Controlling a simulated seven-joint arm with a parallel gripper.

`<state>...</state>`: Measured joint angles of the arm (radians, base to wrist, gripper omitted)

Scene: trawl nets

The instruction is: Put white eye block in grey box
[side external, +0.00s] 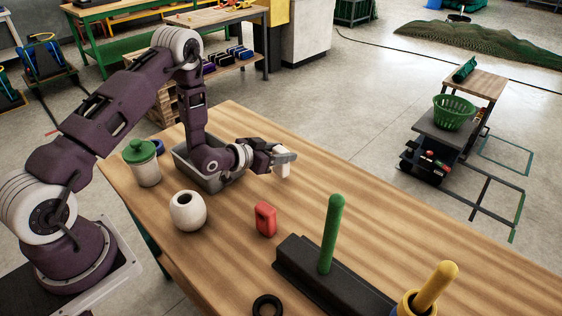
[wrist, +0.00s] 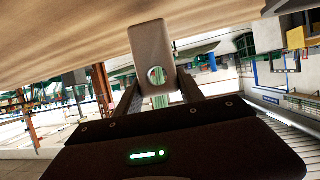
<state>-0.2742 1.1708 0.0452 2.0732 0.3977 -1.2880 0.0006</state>
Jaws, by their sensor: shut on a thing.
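The white eye block (wrist: 150,42) has a round hole through it and is held between the two fingers of my gripper (wrist: 160,95) in the wrist view. In the side external view my gripper (side external: 284,158) is shut on the white block (side external: 285,168), which hangs upright above the wooden table. The grey box (side external: 186,162) stands on the table behind and left of my gripper. My arm hides part of the box, and its inside is mostly hidden.
A red block with a hole (side external: 265,219), a white round pot (side external: 188,211) and a green-lidded jar (side external: 141,163) stand on the table (side external: 350,205). A dark base with a green peg (side external: 332,235), a yellow peg (side external: 436,286) and a black ring (side external: 267,306) are nearer the front.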

